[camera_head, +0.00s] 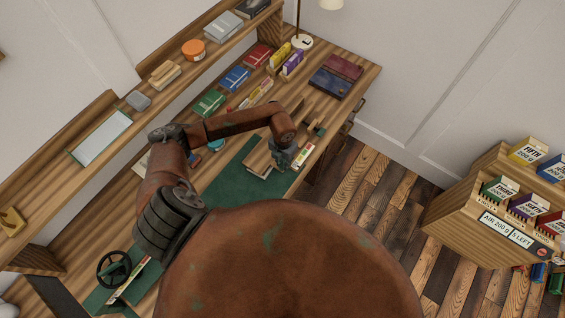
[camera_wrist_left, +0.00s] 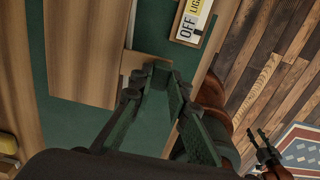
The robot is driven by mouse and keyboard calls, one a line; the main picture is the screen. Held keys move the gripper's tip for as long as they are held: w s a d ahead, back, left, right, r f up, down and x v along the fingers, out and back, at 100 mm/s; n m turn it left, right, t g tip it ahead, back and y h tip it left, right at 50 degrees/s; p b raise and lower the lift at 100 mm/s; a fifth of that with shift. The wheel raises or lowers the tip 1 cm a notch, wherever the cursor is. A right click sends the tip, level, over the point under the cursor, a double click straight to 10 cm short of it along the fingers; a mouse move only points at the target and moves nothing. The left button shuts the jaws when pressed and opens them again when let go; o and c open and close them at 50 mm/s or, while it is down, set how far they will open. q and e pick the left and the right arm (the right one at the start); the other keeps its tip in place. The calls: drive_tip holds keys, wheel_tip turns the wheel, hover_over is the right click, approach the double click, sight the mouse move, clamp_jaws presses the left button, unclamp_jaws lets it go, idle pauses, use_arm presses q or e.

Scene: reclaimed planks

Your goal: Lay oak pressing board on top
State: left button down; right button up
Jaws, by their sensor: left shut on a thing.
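My left gripper (camera_head: 284,158) is low over the green mat on the bench, at the right end of a brown wooden board or stack (camera_head: 257,168). In the left wrist view its green fingers (camera_wrist_left: 152,78) are shut on the edge of a pale oak board (camera_wrist_left: 133,62), mostly hidden behind the fingertips. A larger brown board or block (camera_wrist_left: 85,50) lies beside it on the green mat (camera_wrist_left: 105,125); I cannot tell whether the two touch. My right gripper (camera_wrist_left: 258,135) shows in the left wrist view, away over the floor, its fingers apart and empty.
A small sign (camera_head: 303,156) stands at the bench's front edge, close to the left gripper. Coloured boxes and books (camera_head: 235,78) line the back of the bench. A shelf (camera_head: 155,103) runs above. A wooden cabinet (camera_head: 480,225) with labelled packs stands at the right.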

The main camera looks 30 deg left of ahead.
use_arm(q)
drive_tip(key=shift+f+b, duration=0.6)
drive_tip(key=shift+f, duration=0.15)
idle(0.7)
drive_tip(key=c, duration=1.8)
unclamp_jaws()
drive_tip(key=shift+o, duration=0.2)
wheel_tip(320, 180, up, 12)
drive_tip(key=shift+f, duration=0.1)
wheel_tip(320, 180, down, 12)
drive_tip(key=shift+r, duration=0.25)
